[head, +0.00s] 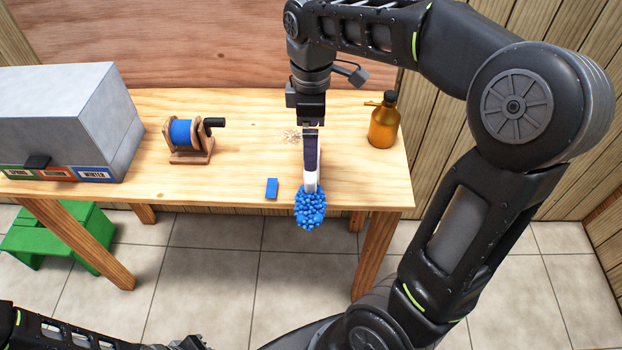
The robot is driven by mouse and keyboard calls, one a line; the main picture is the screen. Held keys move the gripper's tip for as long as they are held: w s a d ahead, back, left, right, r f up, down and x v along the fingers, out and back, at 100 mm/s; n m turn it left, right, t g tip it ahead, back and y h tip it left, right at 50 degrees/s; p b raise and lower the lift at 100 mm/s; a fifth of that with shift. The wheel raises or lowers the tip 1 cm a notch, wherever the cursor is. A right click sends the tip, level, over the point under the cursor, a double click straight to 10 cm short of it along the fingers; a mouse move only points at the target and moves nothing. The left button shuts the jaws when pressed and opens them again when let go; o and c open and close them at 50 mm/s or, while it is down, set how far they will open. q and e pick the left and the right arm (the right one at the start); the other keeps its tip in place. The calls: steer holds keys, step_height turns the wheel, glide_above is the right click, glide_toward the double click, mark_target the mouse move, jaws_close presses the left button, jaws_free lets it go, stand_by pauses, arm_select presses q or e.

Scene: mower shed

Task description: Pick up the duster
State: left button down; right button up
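The duster has a fluffy blue head (310,208) and a white and dark handle (311,172). It shows in front of the wooden table top, with its head overlapping the front edge in the picture. My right gripper (311,128) points down at the far end of the handle and appears shut on it. I cannot tell whether the duster touches the table. My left gripper (185,345) is cut off at the bottom edge, low in front of the table, and its fingers cannot be made out.
The wooden table (235,188) carries a grey box (60,110) with coloured labels, a blue reel (187,135) on a wooden stand, a blue block (271,188), pale crumbs (291,137) and an amber bottle (383,125). A green stool (62,238) stands at left.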

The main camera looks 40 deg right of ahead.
steer(key=shift+f, duration=1.4)
steer(key=shift+f, duration=2.6)
steer(key=c, duration=2)
steer(key=shift+o, duration=0.2)
step_height(320, 180, up, 10)
